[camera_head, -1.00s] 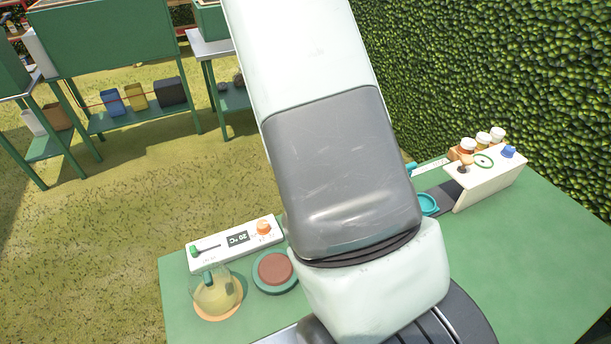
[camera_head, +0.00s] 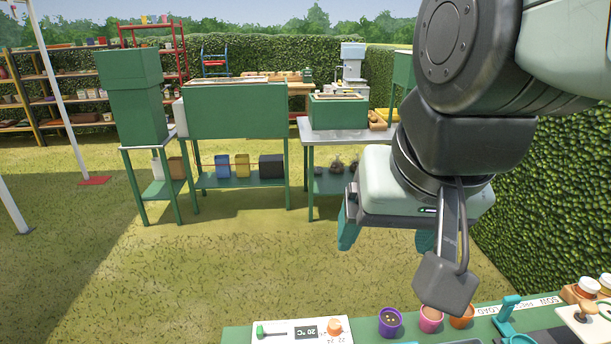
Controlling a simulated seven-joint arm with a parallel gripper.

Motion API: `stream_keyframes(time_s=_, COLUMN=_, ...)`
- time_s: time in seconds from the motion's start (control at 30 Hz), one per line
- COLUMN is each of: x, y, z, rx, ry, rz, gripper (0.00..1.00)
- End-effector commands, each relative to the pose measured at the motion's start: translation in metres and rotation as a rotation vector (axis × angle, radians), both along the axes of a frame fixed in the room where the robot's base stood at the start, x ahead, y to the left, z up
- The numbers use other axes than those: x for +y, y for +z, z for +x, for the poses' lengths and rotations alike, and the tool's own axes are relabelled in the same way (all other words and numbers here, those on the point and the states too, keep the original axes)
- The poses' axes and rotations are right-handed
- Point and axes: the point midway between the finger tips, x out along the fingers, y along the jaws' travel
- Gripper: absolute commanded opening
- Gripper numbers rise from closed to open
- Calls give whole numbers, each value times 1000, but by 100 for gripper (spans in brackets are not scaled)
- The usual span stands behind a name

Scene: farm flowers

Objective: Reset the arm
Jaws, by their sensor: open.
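My gripper (camera_head: 388,240) hangs in the upper right of the head camera view, above and behind the far edge of the green worktable (camera_head: 236,335). Its two teal fingers point down and stand well apart. Nothing shows between them. A grey bracket-like part on my wrist hangs in front and partly hides the right finger. My arm comes in from the top right corner.
On the worktable are a white 20 °C panel (camera_head: 285,331), a purple pot (camera_head: 390,321), a pink pot (camera_head: 431,318), an orange pot (camera_head: 462,315) and a teal stand (camera_head: 506,316). A hedge (camera_head: 545,190) borders the right. Green cabinets (camera_head: 235,110) stand beyond open grass.

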Motion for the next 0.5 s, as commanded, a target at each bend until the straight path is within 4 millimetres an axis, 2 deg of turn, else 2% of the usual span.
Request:
stream_keyframes(time_s=0.03, x=1, y=2, z=-8, rx=-20, ry=47, rz=-29, gripper=82)
stream_keyframes(time_s=0.13, x=2, y=3, z=-16, rx=-37, ry=112, rz=-69, gripper=82)
stream_keyframes(time_s=0.5, x=2, y=4, z=-18, rx=-41, ry=132, rz=-81, gripper=82)
